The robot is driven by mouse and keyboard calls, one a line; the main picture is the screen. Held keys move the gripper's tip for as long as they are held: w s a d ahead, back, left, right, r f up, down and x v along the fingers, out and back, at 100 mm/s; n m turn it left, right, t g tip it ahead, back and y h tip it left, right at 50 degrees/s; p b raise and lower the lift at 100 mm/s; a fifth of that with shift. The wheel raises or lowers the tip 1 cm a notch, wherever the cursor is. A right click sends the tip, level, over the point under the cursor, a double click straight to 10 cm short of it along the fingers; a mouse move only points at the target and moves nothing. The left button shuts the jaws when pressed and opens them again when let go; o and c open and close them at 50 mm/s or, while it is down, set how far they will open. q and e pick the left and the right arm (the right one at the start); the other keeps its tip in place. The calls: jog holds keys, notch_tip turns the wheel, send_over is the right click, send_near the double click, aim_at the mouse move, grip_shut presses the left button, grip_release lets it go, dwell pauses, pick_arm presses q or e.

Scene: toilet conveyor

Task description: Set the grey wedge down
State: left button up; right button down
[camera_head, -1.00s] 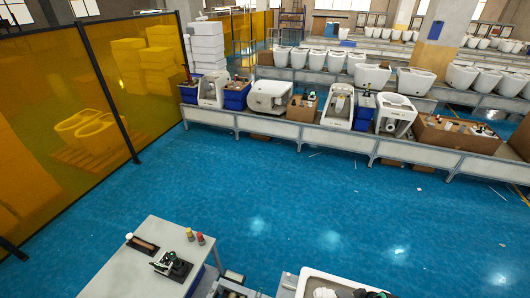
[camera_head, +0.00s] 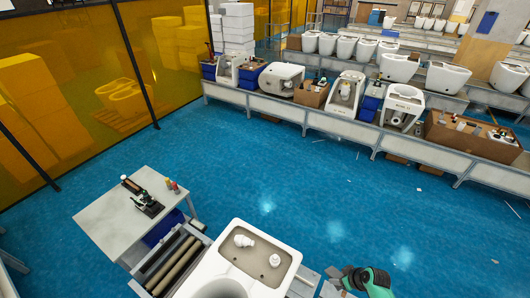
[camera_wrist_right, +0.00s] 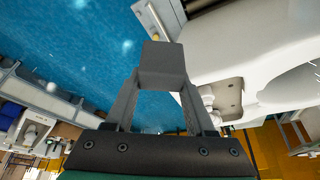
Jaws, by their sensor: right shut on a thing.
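My right gripper (camera_head: 352,276), with a green body, is at the bottom of the head view, right of the white toilet (camera_head: 265,243). It is shut on the grey wedge. In the right wrist view the wedge (camera_wrist_right: 163,58) is a plain grey block between the two fingertips, held above the blue floor beside the toilet. In the head view the wedge is small and partly merges with the fingers. My left gripper is not in view.
Two white fittings (camera_head: 244,241) lie in the toilet's recessed rear deck. A grey table (camera_head: 115,215) with tools stands left of a roller conveyor (camera_head: 178,262). A long line of toilets and boxes (camera_head: 340,125) runs across the back. Open blue floor (camera_head: 300,180) lies between.

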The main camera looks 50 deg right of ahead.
pick_arm(q)
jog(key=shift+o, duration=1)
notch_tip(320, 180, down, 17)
jog(key=b, duration=1.6)
jog(key=shift+b, duration=0.3)
pick_arm(e)
jog(key=w+a+f+n+y+b, duration=0.1)
jog(key=a+f+b, duration=0.3)
jog(key=f+b, duration=0.5)
jog(key=w+a+f+n+b, duration=0.3)
jog(key=f+b, duration=0.6)
jog(key=f, duration=1.2)
jog(key=w+a+f+n+y+b, duration=0.1)
jog(key=a+f+b, duration=0.5)
jog(key=f, duration=0.9)
jog(key=shift+w+a+f+n+t+y+b, duration=0.2)
jog(key=shift+w+n+b, duration=0.2)
jog(key=shift+b, duration=0.4)
jog(key=shift+w+a+f+n+t+y+b, duration=0.15)
jog(key=shift+w+n+b, duration=0.2)
jog(key=shift+b, duration=0.4)
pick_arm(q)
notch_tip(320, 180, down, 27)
pick_arm(e)
jog(key=shift+r, duration=0.1)
